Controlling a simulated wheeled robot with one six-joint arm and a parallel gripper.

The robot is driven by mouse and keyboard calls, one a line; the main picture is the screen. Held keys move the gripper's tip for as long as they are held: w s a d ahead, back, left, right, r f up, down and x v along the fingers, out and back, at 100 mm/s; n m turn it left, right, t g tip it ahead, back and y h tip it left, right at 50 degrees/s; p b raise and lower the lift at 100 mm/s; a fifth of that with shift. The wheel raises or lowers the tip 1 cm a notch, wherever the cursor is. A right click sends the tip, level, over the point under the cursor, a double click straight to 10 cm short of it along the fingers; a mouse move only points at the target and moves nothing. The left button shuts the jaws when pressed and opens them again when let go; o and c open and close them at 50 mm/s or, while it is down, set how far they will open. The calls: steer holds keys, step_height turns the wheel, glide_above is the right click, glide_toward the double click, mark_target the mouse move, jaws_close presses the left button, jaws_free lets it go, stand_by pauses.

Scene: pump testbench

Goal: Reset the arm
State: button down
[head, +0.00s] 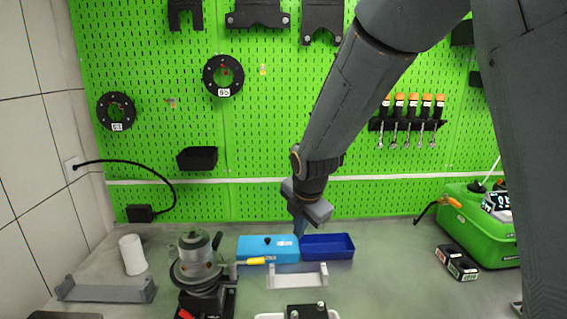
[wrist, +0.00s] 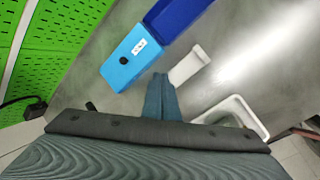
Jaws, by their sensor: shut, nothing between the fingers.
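My arm reaches down from the upper right in the head view. My gripper (head: 299,226) hangs over the bench near the blue boxes. In the wrist view my gripper (wrist: 160,84) shows its two fingers together with nothing between them. A light blue box (head: 268,249) with a black knob lies below and left of it; it also shows in the wrist view (wrist: 118,68). A dark blue open tray (head: 340,247) stands to its right and shows at the top of the wrist view (wrist: 172,14).
A grey pump (head: 197,262) stands left of the boxes, with a white cylinder (head: 132,255) further left. A white bracket (head: 297,277) lies in front. A green case (head: 478,225) and black batteries (head: 457,263) are at right. A green pegboard (head: 250,130) rises behind.

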steer(key=s+d+f+m+g+b, duration=0.1)
steer(key=s+d+f+m+b, duration=0.1)
steer(key=s+d+m, duration=0.3)
steer(key=s+d+f+m+g+b, duration=0.1)
steer(key=s+d+f+m+b, duration=0.1)
steer(key=s+d+f+m, duration=0.2)
steer(key=s+d+f+m+g+b, duration=0.1)
steer(key=s+d+f+m, duration=0.3)
steer(key=s+m, duration=0.6)
steer(key=shift+d+m+h+b, duration=0.2)
steer(key=shift+d+m, duration=0.15)
steer(key=shift+m, duration=0.7)
steer(key=shift+d+m+h+b, duration=0.1)
steer(key=shift+d+m+b, duration=0.2)
steer(key=shift+m, duration=0.7)
steer(key=shift+d+m+h+b, duration=0.15)
steer(key=shift+d+m, duration=0.2)
steer(key=shift+m, duration=0.7)
steer(key=shift+s+d+f+m, duration=0.1)
steer(key=shift+s+d+m, duration=0.05)
steer(key=shift+s+m, duration=0.35)
